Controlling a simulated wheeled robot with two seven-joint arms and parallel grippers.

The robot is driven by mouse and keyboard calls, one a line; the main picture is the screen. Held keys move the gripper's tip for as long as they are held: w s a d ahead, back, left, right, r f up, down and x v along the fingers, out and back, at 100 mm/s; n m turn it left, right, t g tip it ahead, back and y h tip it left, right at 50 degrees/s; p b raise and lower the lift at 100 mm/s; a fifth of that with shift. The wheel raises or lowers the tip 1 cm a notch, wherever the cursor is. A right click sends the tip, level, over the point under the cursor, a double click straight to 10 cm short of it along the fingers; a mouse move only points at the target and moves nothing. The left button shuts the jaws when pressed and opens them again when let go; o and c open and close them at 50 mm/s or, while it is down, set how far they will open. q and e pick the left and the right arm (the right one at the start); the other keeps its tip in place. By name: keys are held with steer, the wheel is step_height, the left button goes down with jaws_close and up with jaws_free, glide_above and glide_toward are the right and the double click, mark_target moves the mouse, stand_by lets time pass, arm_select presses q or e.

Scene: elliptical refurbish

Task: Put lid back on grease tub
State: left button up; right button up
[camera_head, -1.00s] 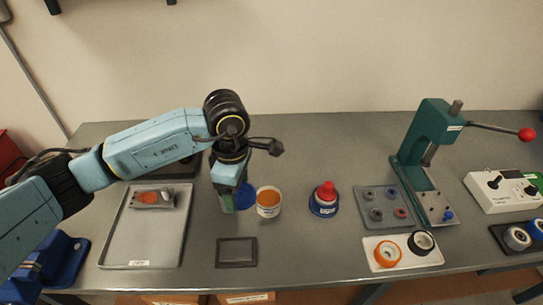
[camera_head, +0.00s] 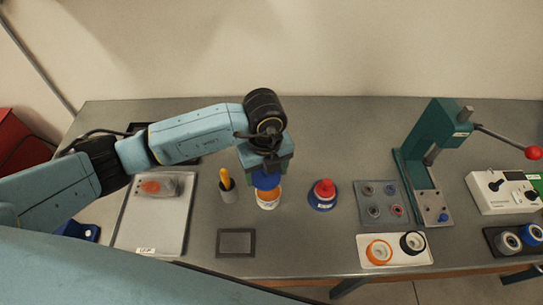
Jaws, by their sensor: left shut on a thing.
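The grease tub (camera_head: 268,203) is a small white cup with orange grease, standing on the grey bench near the middle. Its blue lid (camera_head: 266,181) is in my left gripper (camera_head: 266,172), directly over the tub. The lid covers part of the tub's opening from this view, and orange grease shows beside it. I cannot tell whether the lid touches the rim. The left gripper is shut on the lid and points down. My right gripper is not in view.
A grey cup with a yellow-handled tool (camera_head: 228,187) stands just left of the tub. A blue bottle with a red cap (camera_head: 323,195) stands to the right. A dark square pad (camera_head: 236,242) lies in front. A green press (camera_head: 428,155) stands further right.

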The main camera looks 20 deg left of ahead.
arm_select(q)
steer(key=shift+w+d+n, duration=0.15)
steer(key=shift+d+n, duration=0.1)
steer(key=shift+n, duration=0.85)
steer(key=shift+f+n, duration=0.15)
steer(key=shift+n, duration=0.15)
steer(key=shift+f+b, duration=2.35)
steer(key=shift+f, duration=0.75)
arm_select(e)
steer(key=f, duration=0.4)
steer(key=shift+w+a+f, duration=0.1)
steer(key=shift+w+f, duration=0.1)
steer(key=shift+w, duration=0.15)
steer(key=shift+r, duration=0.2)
arm_select(q)
steer(key=shift+f, duration=0.1)
steer(key=o, duration=1)
steer(key=shift+o, duration=0.6)
